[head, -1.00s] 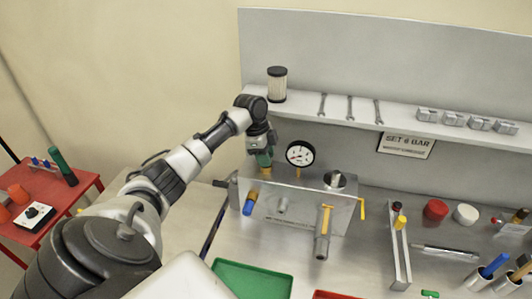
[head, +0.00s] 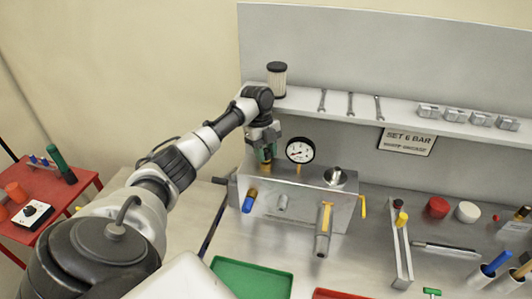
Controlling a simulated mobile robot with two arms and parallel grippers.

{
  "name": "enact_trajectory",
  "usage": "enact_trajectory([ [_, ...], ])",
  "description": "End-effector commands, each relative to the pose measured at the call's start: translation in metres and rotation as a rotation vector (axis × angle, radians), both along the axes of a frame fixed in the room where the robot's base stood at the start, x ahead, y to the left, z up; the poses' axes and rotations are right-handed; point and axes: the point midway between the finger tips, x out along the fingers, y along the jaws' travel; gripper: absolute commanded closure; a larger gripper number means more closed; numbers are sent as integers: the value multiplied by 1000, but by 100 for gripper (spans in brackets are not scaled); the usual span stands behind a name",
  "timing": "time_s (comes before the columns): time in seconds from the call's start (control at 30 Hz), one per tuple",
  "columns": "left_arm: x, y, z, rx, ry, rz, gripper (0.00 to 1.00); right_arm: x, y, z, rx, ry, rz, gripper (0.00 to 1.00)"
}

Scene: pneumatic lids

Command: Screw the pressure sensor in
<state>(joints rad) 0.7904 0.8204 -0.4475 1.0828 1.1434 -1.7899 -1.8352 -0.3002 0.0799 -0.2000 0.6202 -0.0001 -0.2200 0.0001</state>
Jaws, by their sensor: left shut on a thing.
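My left gripper (head: 266,153) reaches down at the back left corner of the grey metal block (head: 318,205) on the bench. It is shut on a small part with a green body, which I take to be the pressure sensor (head: 265,157). The sensor is upright, with a brass-coloured lower end at the block's top. The fingers hide much of it, and I cannot tell how deep it sits in the block. A round dial gauge (head: 300,150) stands on the block just right of the gripper. My right gripper is not in view.
A silver knob (head: 336,177) tops the block's right side; a blue-ended fitting (head: 249,200) and yellow-handled valve (head: 325,220) are at its front. A shelf (head: 400,118) with a filter (head: 277,80) runs behind. A green tray (head: 250,278) lies in front.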

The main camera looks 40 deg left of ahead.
Motion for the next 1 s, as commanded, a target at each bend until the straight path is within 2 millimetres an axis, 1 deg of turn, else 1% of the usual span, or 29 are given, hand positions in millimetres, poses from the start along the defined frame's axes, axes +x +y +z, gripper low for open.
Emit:
enact_trajectory([
  [0.03,0,3,2,5,-4,7,94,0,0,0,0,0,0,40],
  [0.17,0,3,2,5,-3,0,94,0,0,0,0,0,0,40],
  [0.23,1,3,1,6,-4,-45,94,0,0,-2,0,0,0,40],
  [0.27,1,3,1,6,-3,-80,93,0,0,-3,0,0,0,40],
  [0.3,1,3,1,6,-2,-138,95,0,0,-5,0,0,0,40],
  [0.33,1,2,1,7,-2,-188,93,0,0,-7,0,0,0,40],
  [0.4,1,2,1,7,2,-306,100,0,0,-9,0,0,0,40],
  [0.43,1,2,1,6,3,-355,98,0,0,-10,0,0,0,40],
  [0.47,1,2,1,6,3,-407,100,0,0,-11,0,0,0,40],
  [0.5,1,2,1,5,4,-471,97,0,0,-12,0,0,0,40],
  [0.53,1,2,2,6,4,-516,96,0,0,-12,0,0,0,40],
  [0.6,1,2,2,6,5,-604,100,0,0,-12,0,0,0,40],
  [0.63,1,2,2,6,6,-633,100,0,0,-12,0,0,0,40],
  [0.77,0,2,1,5,9,-694,100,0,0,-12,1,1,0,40],
  [1.0,-1,2,0,4,13,-698,100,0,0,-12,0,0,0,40],
])
